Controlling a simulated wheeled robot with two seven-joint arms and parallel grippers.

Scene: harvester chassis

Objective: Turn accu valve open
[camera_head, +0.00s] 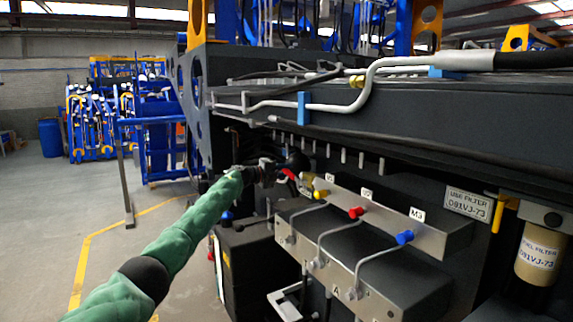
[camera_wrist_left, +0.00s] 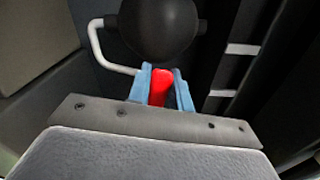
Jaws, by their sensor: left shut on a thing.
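The red valve handle (camera_wrist_left: 160,88) stands between the two blue fingertips in the left wrist view, and a small part of the red handle (camera_head: 289,174) shows in the head view. My left gripper (camera_wrist_left: 162,76) is shut on it. In the head view my left gripper (camera_head: 282,172) is at the end of my green-sleeved arm, beside the chassis. A round black accumulator (camera_wrist_left: 158,28) is just beyond the fingertips; it also shows in the head view (camera_head: 297,160). The valve body is mostly hidden. My right gripper is not in view.
A metal block with yellow (camera_head: 321,194), red (camera_head: 356,212) and blue (camera_head: 404,237) fittings lies right of the gripper. The dark chassis beam (camera_head: 400,120) runs above. A fuel filter (camera_head: 540,252) hangs at the far right. Open floor (camera_head: 40,220) lies left.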

